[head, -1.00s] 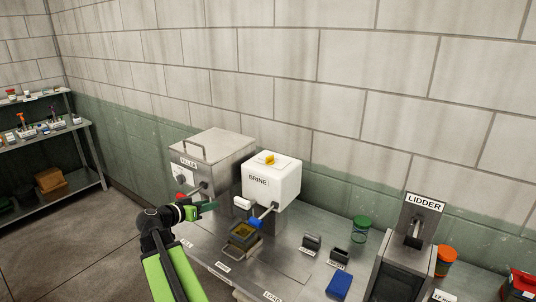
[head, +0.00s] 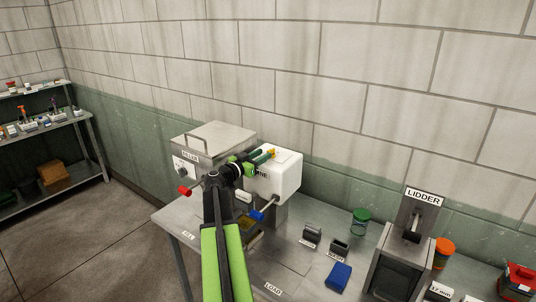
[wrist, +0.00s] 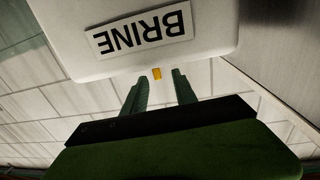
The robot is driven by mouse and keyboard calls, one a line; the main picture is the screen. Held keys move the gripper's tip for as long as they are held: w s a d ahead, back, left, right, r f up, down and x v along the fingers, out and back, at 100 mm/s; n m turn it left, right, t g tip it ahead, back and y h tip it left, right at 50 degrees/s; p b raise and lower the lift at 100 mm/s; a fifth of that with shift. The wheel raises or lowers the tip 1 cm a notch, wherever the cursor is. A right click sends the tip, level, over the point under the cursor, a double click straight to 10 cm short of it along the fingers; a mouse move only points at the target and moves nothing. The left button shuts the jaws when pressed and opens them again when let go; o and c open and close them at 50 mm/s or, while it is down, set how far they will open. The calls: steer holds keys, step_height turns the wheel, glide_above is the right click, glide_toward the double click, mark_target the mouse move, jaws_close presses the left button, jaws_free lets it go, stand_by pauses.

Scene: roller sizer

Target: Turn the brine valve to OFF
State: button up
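The white brine box (head: 285,178) stands on the bench, with a small yellow handle (head: 271,153) on top. My gripper (head: 262,155) is at the top of the box, its fingertips close to the yellow handle. In the wrist view, the fingers of my gripper (wrist: 160,85) are apart, and the yellow handle (wrist: 157,73) shows between them, farther off. The BRINE label (wrist: 138,27) appears upside down on the box front there. I cannot tell whether a finger touches the handle. A blue-ended lever (head: 257,215) sticks out from the box front. No OFF mark is readable.
The metal filler box (head: 215,140) with a red knob (head: 184,190) stands left of the brine box. My arm hides part of a tray (head: 247,225) below. A blue block (head: 339,276), a green can (head: 360,221) and the lidder (head: 410,245) are to the right.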

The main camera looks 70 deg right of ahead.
mark_target(269, 150)
steer(key=x, duration=0.5)
steer(key=shift+a, duration=0.1)
jaws_close()
